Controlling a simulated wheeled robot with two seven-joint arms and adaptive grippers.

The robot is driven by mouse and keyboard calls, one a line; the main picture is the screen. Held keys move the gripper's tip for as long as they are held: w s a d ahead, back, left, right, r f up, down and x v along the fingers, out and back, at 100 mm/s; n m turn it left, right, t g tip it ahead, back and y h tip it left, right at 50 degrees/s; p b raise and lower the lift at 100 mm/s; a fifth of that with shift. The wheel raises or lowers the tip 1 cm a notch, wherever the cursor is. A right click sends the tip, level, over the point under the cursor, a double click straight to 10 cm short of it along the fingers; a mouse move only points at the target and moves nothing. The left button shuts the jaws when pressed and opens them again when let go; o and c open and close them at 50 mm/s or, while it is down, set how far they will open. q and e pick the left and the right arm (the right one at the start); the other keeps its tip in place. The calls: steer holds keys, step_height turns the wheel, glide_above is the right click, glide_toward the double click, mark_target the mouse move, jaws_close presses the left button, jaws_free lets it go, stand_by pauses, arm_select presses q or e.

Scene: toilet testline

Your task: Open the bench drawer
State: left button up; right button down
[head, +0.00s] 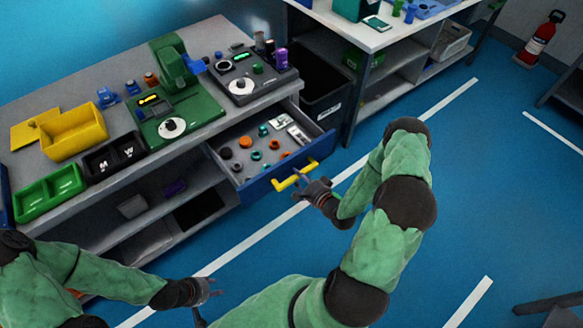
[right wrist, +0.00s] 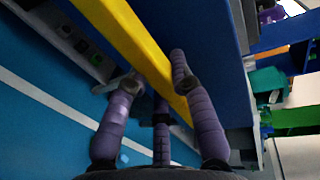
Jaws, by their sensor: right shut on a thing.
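The bench drawer (head: 258,148) is pulled out from under the workbench, with its contents showing. It has a blue front (head: 258,188) and a yellow handle (head: 295,176). My right gripper (head: 309,182) is shut on the handle near its right part. In the right wrist view the yellow handle (right wrist: 125,40) runs diagonally between the purple fingers of my right gripper (right wrist: 165,80), close to the blue drawer front (right wrist: 195,35). My left gripper (head: 213,287) is empty and apart from the bench, low in the head view; its fingers look spread.
Several small orange, teal and dark parts lie in the drawer. A second bench (head: 372,40) stands behind. Blue floor (head: 450,190) is open at right.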

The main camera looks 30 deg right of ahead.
steer(key=shift+f+v, duration=0.15)
steer(key=shift+v, duration=0.7)
steer(key=shift+f+v, duration=0.2)
steer(key=shift+v, duration=0.6)
steer(key=shift+s, duration=0.1)
steer(key=c, duration=1)
jaws_free()
steer(key=shift+c, duration=0.2)
steer(key=v, duration=1.2)
steer(key=shift+d, duration=0.1)
